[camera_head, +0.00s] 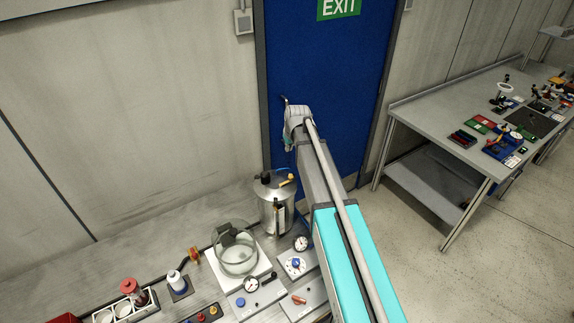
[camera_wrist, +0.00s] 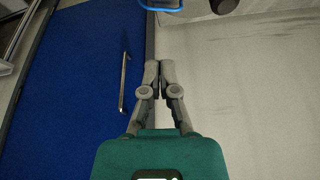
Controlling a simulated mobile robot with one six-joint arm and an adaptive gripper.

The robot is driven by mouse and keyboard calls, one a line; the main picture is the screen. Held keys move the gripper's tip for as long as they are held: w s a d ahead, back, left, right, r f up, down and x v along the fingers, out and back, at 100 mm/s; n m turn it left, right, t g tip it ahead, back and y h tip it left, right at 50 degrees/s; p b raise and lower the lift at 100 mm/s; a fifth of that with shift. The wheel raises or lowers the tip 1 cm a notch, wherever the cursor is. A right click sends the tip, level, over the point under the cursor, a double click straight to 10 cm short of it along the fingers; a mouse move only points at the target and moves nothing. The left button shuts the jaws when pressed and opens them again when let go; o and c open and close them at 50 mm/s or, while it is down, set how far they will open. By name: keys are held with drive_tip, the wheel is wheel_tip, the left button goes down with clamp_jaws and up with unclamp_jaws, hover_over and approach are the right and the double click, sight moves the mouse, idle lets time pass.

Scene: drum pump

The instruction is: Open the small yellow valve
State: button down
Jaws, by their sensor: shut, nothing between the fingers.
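In the head view my wrist is raised above and behind the drum, in front of the blue door, and my fingers are largely hidden.
The blue door (camera_head: 325,75) and its handle (camera_wrist: 124,82) lie beyond my gripper, beside the pale wall (camera_wrist: 240,90). A glass vessel (camera_head: 236,252), gauges and a bottle (camera_head: 177,281) crowd the bench left of my arm. A second workbench (camera_head: 440,110) stands at the right.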

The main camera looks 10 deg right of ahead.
sight(286, 181)
drive_tip(key=shift+f, duration=0.2)
drive_tip(key=b+x, duration=0.9)
drive_tip(key=x, duration=0.1)
drive_tip(key=shift+s+b, duration=0.1)
drive_tip(key=shift+b, duration=0.25)
drive_tip(key=shift+s+d+f+b, duration=0.15)
drive_tip(key=shift+s+f+b, duration=0.05)
drive_tip(key=shift+s, duration=0.4)
drive_tip(key=shift+s+d+f+b, duration=0.15)
drive_tip(key=shift+s+f+b, duration=0.05)
drive_tip(key=shift+s, duration=0.4)
drive_tip(key=shift+s+d+f+b, duration=0.15)
drive_tip(key=shift+s+f+b, duration=0.05)
drive_tip(key=shift+s, duration=0.4)
